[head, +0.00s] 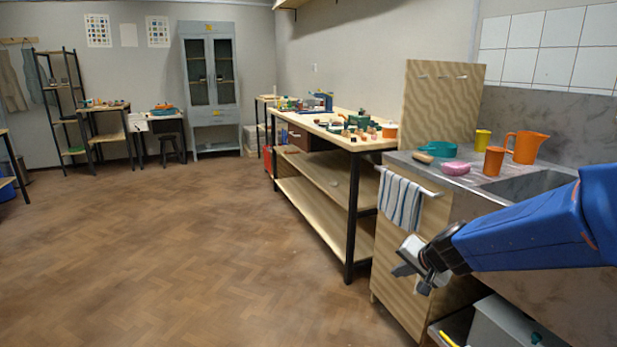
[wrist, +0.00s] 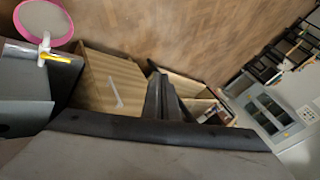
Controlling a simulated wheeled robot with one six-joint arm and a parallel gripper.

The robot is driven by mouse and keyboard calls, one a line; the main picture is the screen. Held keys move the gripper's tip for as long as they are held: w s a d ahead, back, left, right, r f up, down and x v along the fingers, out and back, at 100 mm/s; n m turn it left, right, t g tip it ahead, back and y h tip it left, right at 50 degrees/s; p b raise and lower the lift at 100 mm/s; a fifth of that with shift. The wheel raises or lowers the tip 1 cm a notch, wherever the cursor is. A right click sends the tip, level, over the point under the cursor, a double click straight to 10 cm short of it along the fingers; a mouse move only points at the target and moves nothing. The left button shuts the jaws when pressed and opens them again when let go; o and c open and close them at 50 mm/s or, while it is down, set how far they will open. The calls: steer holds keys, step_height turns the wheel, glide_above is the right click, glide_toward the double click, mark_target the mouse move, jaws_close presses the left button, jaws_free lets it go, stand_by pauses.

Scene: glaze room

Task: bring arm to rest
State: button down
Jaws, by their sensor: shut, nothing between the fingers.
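My blue arm reaches in from the right edge of the head view, in front of the sink unit. My gripper (head: 410,277) is at its end, shut and empty, in the air before the wooden side panel of the sink unit and below the striped towel. In the wrist view the dark fingers of my gripper (wrist: 165,95) are together with nothing between them. The wrist view is tilted, with the floor along its top.
The sink counter (head: 407,160) holds an orange jug (head: 526,147), an orange cup (head: 494,161), a teal bowl (head: 437,149) and a pink item (head: 455,168). A striped towel (head: 401,201) hangs beside my gripper. A long workbench (head: 340,140) stands beyond. The floor (head: 190,240) at left is clear.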

steer(key=s+a+r+n+g, duration=0.1)
steer(key=s+r+n, duration=0.2)
steer(key=s, duration=0.5)
steer(key=s+a+r+n+g, duration=0.1)
steer(key=s+r+n, duration=0.1)
steer(key=s, duration=0.6)
steer(key=s+d+n+g+h, duration=0.1)
steer(key=s+d, duration=0.4)
steer(key=s, duration=0.9)
steer(key=shift+s+d+n+h, duration=0.35)
steer(key=shift+d+n+h, duration=0.05)
steer(key=shift+n+h, duration=0.4)
